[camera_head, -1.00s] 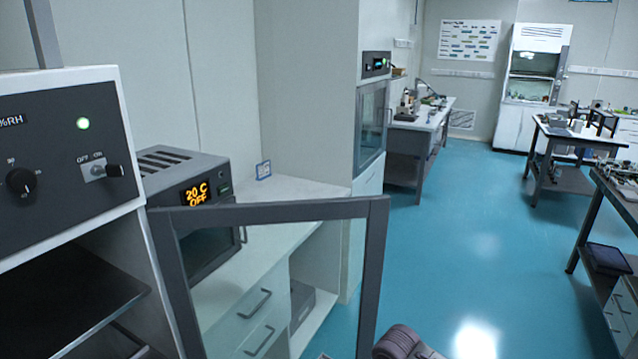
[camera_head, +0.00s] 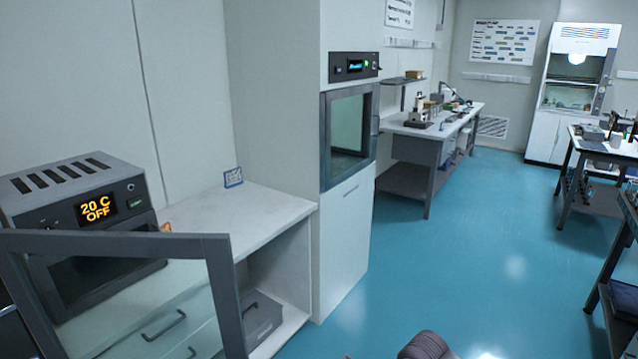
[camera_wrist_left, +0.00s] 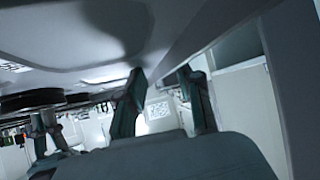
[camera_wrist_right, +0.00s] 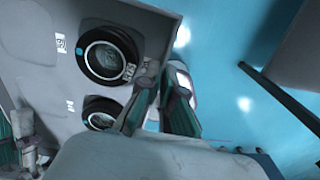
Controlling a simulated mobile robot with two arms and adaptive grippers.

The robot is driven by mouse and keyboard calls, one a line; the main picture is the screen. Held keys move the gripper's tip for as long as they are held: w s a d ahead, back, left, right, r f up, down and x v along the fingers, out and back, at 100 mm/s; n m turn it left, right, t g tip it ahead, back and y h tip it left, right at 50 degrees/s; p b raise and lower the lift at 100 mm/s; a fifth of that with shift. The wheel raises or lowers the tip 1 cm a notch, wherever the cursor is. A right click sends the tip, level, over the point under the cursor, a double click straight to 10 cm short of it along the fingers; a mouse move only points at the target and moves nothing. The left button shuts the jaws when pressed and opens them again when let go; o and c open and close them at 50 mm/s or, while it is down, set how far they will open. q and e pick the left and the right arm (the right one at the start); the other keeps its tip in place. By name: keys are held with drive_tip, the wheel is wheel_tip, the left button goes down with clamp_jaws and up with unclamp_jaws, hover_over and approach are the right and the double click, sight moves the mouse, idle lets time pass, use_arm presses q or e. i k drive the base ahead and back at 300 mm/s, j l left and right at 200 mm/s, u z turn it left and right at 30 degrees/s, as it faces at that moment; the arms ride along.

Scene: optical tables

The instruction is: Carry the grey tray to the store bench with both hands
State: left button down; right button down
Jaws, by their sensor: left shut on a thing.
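In the right wrist view a flat grey surface, which looks like the grey tray (camera_wrist_right: 40,60), carries two round black-rimmed pieces (camera_wrist_right: 108,55). My right gripper (camera_wrist_right: 163,68) has its fingers close together at the edge of this surface; whether they pinch it is unclear. In the left wrist view my left gripper (camera_wrist_left: 162,75) is shut with a gap between its fingertips, against a light grey surface (camera_wrist_left: 60,35); the tray's grip point is hidden. I cannot tell which bench is the store bench.
An open glass door (camera_head: 225,300) stands at front left, before an oven (camera_head: 85,225) on a white counter (camera_head: 265,205). A tall cabinet (camera_head: 345,240) follows. A bench with a microscope (camera_head: 420,115) stands behind. Tables line the right.

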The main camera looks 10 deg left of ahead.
sight(245, 217)
drive_tip(key=i+l+u, duration=0.25)
drive_tip(key=i, duration=0.15)
drive_tip(key=i+l+u, duration=0.8)
drive_tip(key=i+l, duration=0.15)
drive_tip(key=l, duration=0.15)
drive_tip(key=i+l+u, duration=0.25)
drive_tip(key=l, duration=0.25)
drive_tip(key=i+l+u, duration=0.25)
drive_tip(key=l, duration=0.25)
drive_tip(key=i, duration=1.4)
